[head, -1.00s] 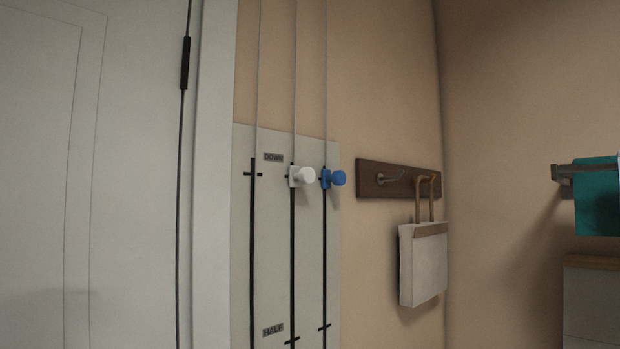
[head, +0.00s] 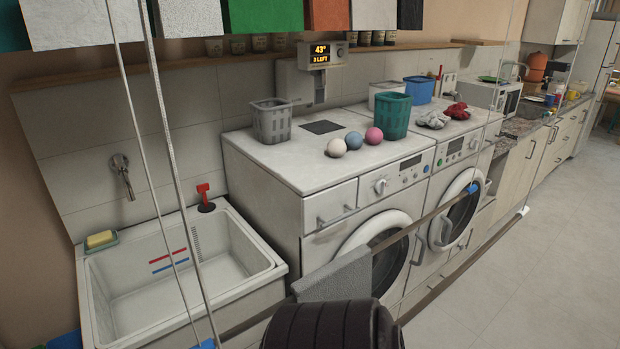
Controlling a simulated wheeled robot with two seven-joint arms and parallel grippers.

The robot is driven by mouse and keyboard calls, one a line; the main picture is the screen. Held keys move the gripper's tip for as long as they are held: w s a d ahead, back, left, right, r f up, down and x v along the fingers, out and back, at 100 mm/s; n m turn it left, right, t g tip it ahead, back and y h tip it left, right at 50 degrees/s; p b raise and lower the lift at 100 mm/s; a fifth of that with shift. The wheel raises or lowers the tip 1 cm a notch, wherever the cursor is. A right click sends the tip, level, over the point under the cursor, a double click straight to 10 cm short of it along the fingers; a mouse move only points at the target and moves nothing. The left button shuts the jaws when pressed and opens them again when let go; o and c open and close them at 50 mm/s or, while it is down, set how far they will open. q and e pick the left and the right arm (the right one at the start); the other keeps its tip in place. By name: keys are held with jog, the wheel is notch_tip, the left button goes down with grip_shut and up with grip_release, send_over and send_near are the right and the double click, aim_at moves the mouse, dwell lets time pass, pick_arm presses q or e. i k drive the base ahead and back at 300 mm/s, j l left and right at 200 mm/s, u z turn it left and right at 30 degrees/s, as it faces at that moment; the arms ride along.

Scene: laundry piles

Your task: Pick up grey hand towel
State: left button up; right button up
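A grey towel (head: 338,278) hangs over a thin rod (head: 425,217) in front of the washing machines, at the lower middle of the head view. Its lower part is hidden behind a dark ribbed shape at the bottom edge. A crumpled grey cloth (head: 432,119) lies on the right machine. I cannot tell for certain which is the hand towel. Neither of my grippers shows.
Cords (head: 165,130) cross the left side, before the sink (head: 265,262). The machine top (head: 280,160) bears baskets and three balls. Open floor (head: 535,290) lies to the right.

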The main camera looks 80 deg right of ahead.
aim_at(347, 276)
jog(key=z, duration=2.65)
